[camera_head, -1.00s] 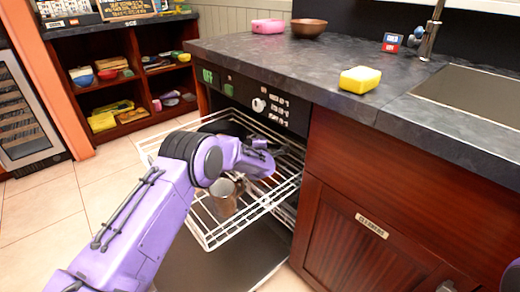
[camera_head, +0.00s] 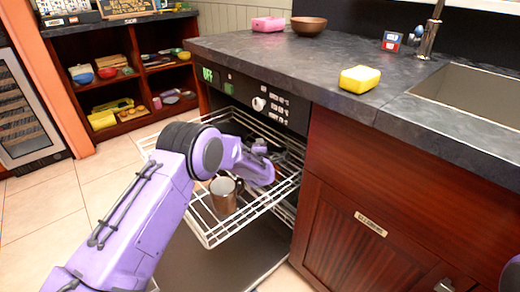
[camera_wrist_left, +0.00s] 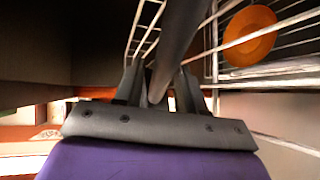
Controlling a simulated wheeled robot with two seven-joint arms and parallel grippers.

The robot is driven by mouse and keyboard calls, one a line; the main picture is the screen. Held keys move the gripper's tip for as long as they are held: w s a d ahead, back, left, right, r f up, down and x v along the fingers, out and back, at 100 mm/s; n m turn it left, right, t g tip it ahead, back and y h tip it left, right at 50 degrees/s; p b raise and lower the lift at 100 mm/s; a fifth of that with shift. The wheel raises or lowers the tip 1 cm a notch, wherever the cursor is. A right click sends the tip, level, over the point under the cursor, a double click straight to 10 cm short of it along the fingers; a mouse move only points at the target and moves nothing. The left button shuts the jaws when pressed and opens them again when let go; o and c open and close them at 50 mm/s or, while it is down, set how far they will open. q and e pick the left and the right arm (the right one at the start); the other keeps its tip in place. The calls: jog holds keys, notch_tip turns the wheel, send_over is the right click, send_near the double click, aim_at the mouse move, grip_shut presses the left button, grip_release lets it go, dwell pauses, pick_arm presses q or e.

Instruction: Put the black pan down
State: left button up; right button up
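The black pan shows in the left wrist view as a long dark handle (camera_wrist_left: 180,38) running up and away between the fingers of my left gripper (camera_wrist_left: 160,88). The fingers close on this handle from both sides. The pan's bowl cannot be made out clearly there. In the head view my left arm reaches over the pulled-out white wire rack (camera_head: 209,236), and its wrist hides most of the gripper and the pan. Whether the pan touches the rack cannot be told. My right gripper is not in view.
A metal mug (camera_head: 223,196) stands in the rack just below my left wrist. An orange dish (camera_wrist_left: 250,36) is in the rack. The open appliance door (camera_head: 225,262) lies below. The counter above holds a yellow sponge (camera_head: 360,79), a pink block and a brown bowl (camera_head: 308,26).

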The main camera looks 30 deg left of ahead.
pick_arm(q)
jog(key=shift+p+v, duration=0.3)
jog(key=shift+v, duration=1.8)
